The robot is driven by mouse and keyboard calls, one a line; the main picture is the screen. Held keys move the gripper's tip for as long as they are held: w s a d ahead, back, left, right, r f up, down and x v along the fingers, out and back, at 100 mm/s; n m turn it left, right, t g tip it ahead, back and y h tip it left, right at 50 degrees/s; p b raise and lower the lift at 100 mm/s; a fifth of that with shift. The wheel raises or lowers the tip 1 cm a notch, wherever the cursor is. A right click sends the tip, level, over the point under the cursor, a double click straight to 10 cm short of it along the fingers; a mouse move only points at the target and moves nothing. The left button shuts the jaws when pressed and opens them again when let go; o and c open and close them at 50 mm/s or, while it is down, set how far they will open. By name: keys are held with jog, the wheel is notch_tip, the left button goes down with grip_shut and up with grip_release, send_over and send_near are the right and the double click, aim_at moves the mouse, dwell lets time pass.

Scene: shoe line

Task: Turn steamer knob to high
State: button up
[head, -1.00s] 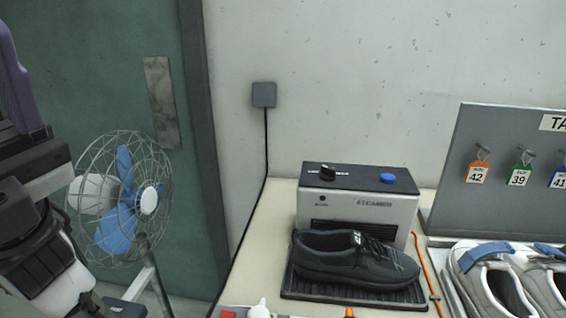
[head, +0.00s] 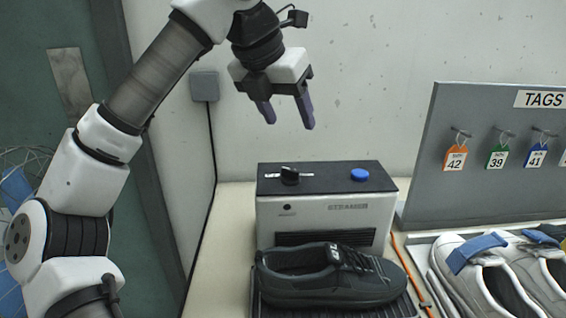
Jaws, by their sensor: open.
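The steamer (head: 330,214) is a pale box with a dark top panel at the back of the table. Its black knob (head: 290,175) stands at the left of the top panel beside a small white label strip that I cannot read. A blue button (head: 359,174) is at the right of the same panel. My gripper (head: 289,124) is open and empty, with two purple fingers pointing down. It hangs in the air above the knob, clearly apart from it. Nothing hides the knob in the head view.
A black shoe (head: 330,275) sits on a dark ribbed tray (head: 262,308) in front of the steamer. An orange cord (head: 408,272) runs along the right. White shoes (head: 490,275) and a tag board (head: 425,190) stand further right. A wall box (head: 205,86) has a black cable.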

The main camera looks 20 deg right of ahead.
aim_at(290, 170)
jog(key=shift+n+t+y, duration=0.3)
jog(key=shift+n+y, duration=0.1)
jog(key=shift+y, duration=0.3)
jog(key=x, duration=0.4)
jog(key=w+a+p+x, duration=0.1)
jog(key=x, duration=0.9)
jog(key=shift+w+a+f, duration=0.1)
jog(key=shift+w+a, duration=0.1)
jog(key=c, duration=1)
